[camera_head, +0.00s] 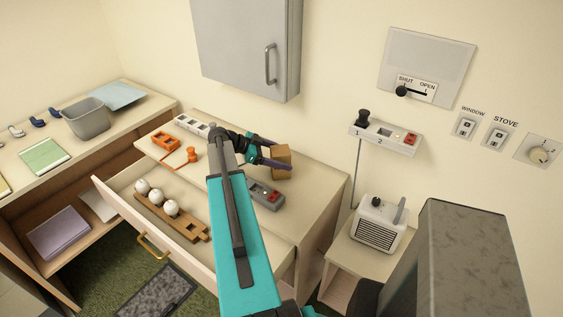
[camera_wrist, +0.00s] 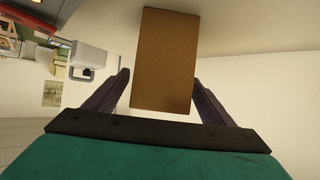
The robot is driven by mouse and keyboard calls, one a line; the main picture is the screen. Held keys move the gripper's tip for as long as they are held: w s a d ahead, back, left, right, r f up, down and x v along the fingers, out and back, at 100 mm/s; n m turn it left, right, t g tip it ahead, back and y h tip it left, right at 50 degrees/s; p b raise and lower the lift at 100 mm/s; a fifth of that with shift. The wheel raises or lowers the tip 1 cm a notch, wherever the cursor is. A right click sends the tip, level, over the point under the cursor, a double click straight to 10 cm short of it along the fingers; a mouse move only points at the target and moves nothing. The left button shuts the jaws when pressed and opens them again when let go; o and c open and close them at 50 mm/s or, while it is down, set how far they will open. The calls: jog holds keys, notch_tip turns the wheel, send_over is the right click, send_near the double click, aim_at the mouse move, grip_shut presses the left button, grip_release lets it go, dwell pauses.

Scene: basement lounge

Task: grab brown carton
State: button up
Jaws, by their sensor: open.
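The brown carton (camera_head: 281,160) stands on the top of the drawer cabinet, toward its back. In the wrist view the brown carton (camera_wrist: 165,60) appears as a tall brown face between the two dark fingers. My gripper (camera_head: 268,153) is at the carton's left side in the head view, with its fingers reaching along the carton. In the wrist view my gripper (camera_wrist: 160,88) is open, one finger on each side of the carton. A gap shows on the left; on the right I cannot tell whether the finger touches.
An orange item (camera_head: 165,142) and a white socket strip (camera_head: 192,126) lie to the left. The open drawer (camera_head: 122,205) holds white balls on a wooden rack. A grey wall cabinet (camera_head: 245,45) hangs above.

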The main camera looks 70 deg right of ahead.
jog(key=c, duration=1.2)
jog(key=shift+r, duration=0.1)
jog(key=shift+r+b, duration=1.8)
jog(key=shift+r, duration=3.1)
